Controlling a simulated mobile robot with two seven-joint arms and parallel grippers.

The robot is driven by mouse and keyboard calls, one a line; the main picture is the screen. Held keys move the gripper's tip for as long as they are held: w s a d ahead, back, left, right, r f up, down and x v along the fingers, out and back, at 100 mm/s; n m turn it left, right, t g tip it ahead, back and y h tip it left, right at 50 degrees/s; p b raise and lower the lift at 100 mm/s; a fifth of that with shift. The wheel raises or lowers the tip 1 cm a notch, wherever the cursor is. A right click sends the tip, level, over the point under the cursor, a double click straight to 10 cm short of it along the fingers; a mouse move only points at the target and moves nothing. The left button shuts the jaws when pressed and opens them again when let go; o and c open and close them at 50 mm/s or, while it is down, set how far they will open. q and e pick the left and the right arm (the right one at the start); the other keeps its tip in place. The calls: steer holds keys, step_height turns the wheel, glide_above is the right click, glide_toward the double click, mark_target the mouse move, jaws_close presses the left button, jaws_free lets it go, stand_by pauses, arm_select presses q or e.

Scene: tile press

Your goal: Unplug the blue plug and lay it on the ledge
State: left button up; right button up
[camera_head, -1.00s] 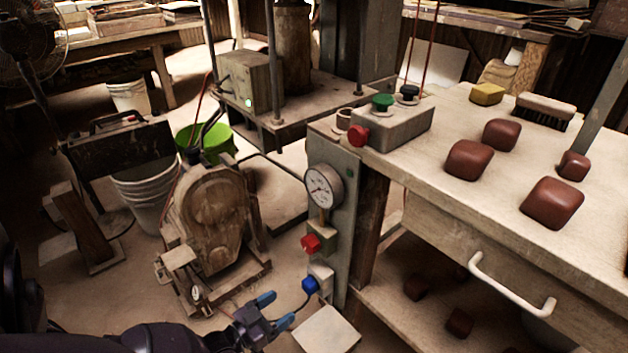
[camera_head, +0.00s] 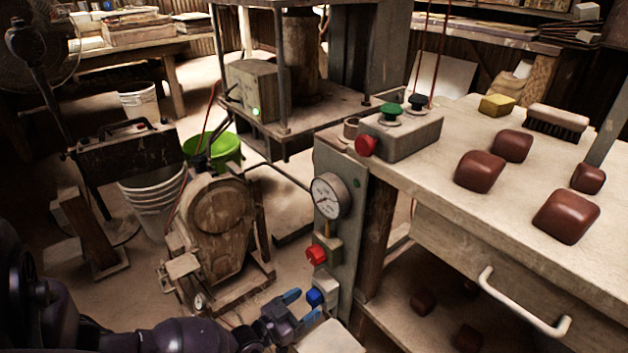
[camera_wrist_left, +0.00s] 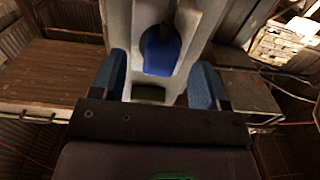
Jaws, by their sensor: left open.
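The blue plug (camera_head: 315,297) sits in a pale socket box low on the grey post, below a red knob (camera_head: 316,254). My left gripper (camera_head: 300,302) is open beside the plug, its blue fingertips close to it. In the left wrist view the plug (camera_wrist_left: 162,54) lies ahead between the two open fingers (camera_wrist_left: 160,85), with a dark cord at its top. I cannot tell whether the fingers touch it. The pale ledge (camera_head: 331,338) is below the socket at the bottom edge, partly cut off. My right gripper does not show.
A pressure gauge (camera_head: 330,196) is on the post above the knob. A workbench (camera_head: 440,180) with brown blocks and a drawer handle (camera_head: 520,305) stands to the right. A wooden machine (camera_head: 218,225) stands to the left on the floor.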

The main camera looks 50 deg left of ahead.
mark_target(309, 301)
arm_select(q)
steer(key=shift+w, duration=1.1)
steer(key=shift+d, duration=0.1)
stand_by(0.5)
steer(key=shift+c, duration=0.5)
jaws_close()
steer(key=shift+s+a+p, duration=0.15)
steer(key=shift+s+p, duration=0.15)
steer(key=shift+s, duration=1.2)
steer(key=shift+s+a+p, duration=0.1)
steer(key=shift+s+p, duration=0.2)
steer(key=shift+s, duration=1.15)
